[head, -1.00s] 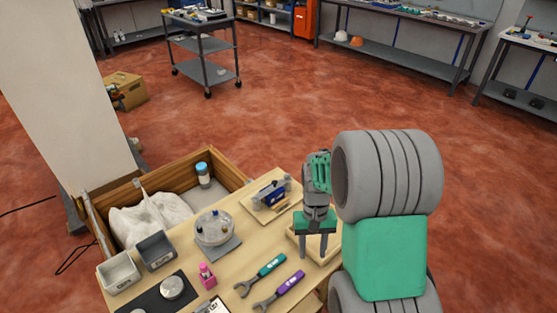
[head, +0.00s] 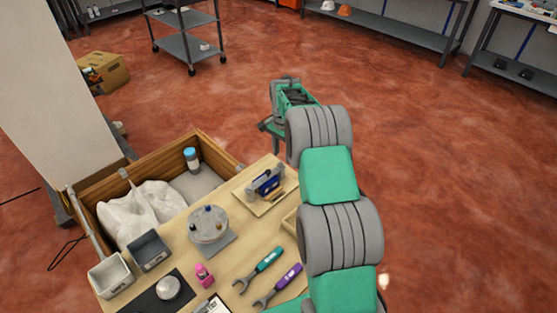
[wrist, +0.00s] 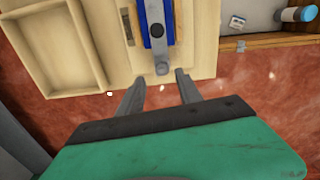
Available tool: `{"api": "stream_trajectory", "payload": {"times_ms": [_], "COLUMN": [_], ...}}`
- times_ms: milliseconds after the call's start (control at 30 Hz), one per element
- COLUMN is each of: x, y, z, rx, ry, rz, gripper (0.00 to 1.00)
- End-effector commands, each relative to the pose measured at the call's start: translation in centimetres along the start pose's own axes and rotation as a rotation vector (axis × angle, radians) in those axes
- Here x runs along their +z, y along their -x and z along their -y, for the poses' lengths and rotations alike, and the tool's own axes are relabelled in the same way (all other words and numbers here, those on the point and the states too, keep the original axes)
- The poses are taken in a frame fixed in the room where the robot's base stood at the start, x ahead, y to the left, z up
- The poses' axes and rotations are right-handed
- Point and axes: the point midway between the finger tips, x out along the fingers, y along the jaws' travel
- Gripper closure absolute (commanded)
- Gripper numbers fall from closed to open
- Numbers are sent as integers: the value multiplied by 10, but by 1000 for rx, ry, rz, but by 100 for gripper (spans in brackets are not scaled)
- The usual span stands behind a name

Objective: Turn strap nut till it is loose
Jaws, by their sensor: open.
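A blue block (head: 266,182) is held under a grey strap on a wooden board at the table's far right side. In the wrist view, the blue block (wrist: 155,18) is at top centre, with the grey strap (wrist: 160,48) over it. A dark round spot shows on the strap, and its near end is a rounded grey piece. I cannot tell for sure which part is the strap nut. My gripper (wrist: 162,76) is open and empty, its fingers pointing toward that rounded end. In the head view, my gripper (head: 276,146) is beyond the board, partly hidden by my arm.
A teal wrench (head: 260,268) and a purple wrench (head: 280,287) lie on the table. A round grey fixture (head: 209,226), two small bins and a pink bottle (head: 204,275) stand left. A wooden tray (wrist: 55,50) is beside the board.

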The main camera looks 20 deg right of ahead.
Motion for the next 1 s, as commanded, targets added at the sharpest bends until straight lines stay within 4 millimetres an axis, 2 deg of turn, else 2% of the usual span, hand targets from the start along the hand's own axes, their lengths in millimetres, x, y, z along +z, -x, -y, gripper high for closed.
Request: {"api": "stream_trajectory", "payload": {"times_ms": [100,200,500,1000], "x": [3,3,3,2], "y": [-21,-34,-41,-41], "z": [1,2,2,1], "rx": [2,1,-1,1], "ry": [6,6,8,5], "rz": [2,1,-1,1], "gripper": [58,58,58,98]}}
